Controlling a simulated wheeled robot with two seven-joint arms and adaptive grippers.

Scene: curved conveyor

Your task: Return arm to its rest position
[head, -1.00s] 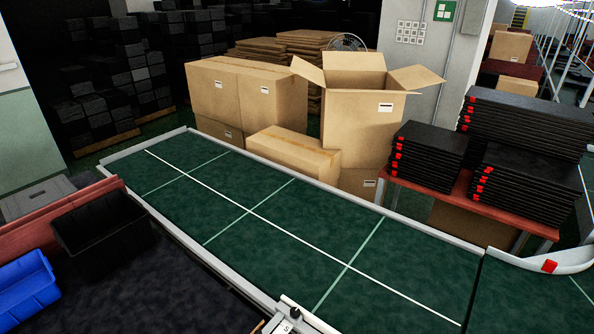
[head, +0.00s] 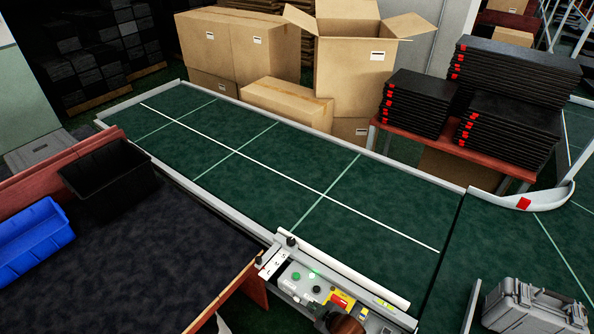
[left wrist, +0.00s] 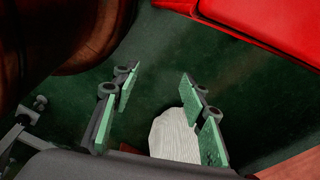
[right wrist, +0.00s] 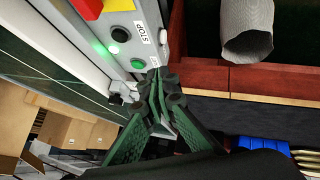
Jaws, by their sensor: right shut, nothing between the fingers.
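My right gripper (right wrist: 165,85) is shut and empty in the right wrist view. Its fingertips meet close beside the grey control panel (right wrist: 143,38); whether they touch it I cannot tell. In the head view only a dark and brown part of my arm shows at the bottom edge, over the near end of the control panel (head: 312,284). My left gripper (left wrist: 158,85) is open in the left wrist view, its green-padded fingers apart with nothing held. The left gripper is outside the head view.
A green conveyor (head: 235,165) runs across the middle, its belt empty. A grey case (head: 535,308) lies at the lower right. A black bin (head: 107,180) and blue bin (head: 32,240) stand on the dark table (head: 150,255). Cartons (head: 235,45) and stacked black trays (head: 510,75) are behind.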

